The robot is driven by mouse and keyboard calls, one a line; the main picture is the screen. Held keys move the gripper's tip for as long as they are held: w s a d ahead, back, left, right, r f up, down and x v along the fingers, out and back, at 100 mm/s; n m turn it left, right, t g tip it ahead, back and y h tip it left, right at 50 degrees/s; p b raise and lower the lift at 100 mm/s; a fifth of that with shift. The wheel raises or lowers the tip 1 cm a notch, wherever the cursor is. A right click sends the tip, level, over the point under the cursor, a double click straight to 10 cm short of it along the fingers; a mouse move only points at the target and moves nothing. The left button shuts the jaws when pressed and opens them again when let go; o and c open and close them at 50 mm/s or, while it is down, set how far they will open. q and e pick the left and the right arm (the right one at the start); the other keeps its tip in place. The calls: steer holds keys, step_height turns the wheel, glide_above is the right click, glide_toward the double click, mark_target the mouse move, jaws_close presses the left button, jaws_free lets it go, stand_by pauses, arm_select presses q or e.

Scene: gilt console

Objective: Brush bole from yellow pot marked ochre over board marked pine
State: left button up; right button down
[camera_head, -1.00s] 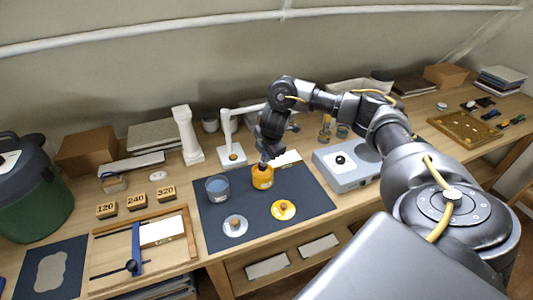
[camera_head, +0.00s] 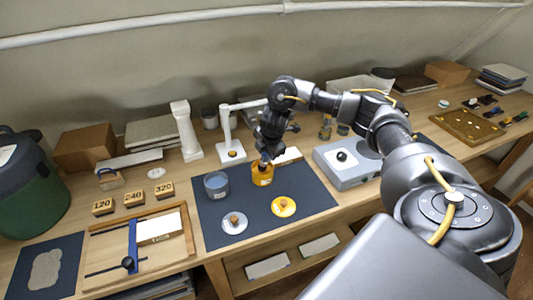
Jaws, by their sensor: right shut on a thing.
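The yellow pot (camera_head: 262,177) stands open on the dark mat, with a label too small to read. My right gripper (camera_head: 264,158) points down right at its mouth. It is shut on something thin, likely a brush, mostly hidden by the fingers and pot. A grey-blue pot (camera_head: 217,186) stands to its left. A pale board (camera_head: 159,228) lies in the wooden frame at left, and another pale piece (camera_head: 288,156) lies behind the yellow pot. I cannot read which is marked pine. My left gripper is not in view.
A silver lid (camera_head: 234,223) and a yellow lid (camera_head: 284,207) lie on the mat's (camera_head: 312,190) front part. A white stand (camera_head: 230,150) rises close behind the pots. A grey box with a black knob (camera_head: 346,166) stands at right. The mat's right side is clear.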

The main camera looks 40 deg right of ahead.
steer(key=shift+f, duration=0.5)
stand_by(0.3)
steer(key=shift+f, duration=0.1)
stand_by(1.7)
step_height(320, 180, up, 7)
steer(key=p, duration=0.7)
steer(key=shift+p, duration=0.3)
stand_by(1.0)
